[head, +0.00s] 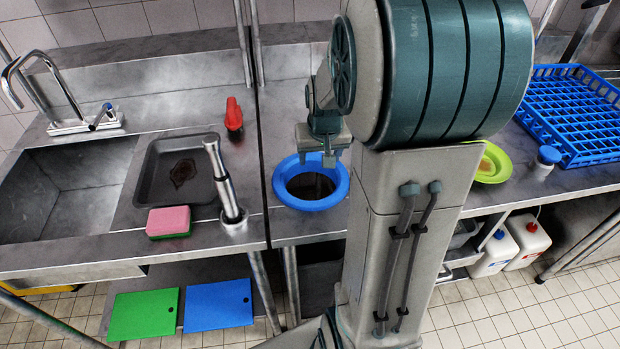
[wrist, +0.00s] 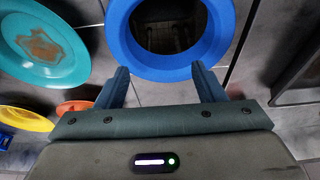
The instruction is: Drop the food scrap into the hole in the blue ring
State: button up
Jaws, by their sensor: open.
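The blue ring (head: 337,190) lies on the steel counter around a dark round hole (head: 309,186). In the wrist view the blue ring (wrist: 127,50) is just beyond my fingertips, with the dark hole (wrist: 165,25) inside it. Faint shapes show down in the hole, too dark to name. My gripper (head: 322,150) is above the far right part of the ring in the head view. In the wrist view my gripper (wrist: 160,72) is open, with nothing between its fingers. I cannot make out a loose food scrap in either view.
A teal plate (wrist: 75,73) with a brown patch and a yellow plate (wrist: 28,118) lie beside the ring in the wrist view. A green plate (head: 503,170) and blue rack (head: 560,147) stand right. A steel post (head: 222,180), sponge (head: 168,221) and dark tray (head: 150,192) stand left.

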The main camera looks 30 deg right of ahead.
jog(key=v, duration=0.6)
jog(key=shift+a, duration=0.1)
jog(key=s+a+n+y, duration=0.1)
jog(key=s+a+n, duration=0.2)
jog(key=s+a, duration=0.9)
jog(key=s+r, duration=0.1)
jog(key=s, duration=0.1)
jog(key=shift+s+n, duration=0.3)
jog(key=shift+s, duration=0.05)
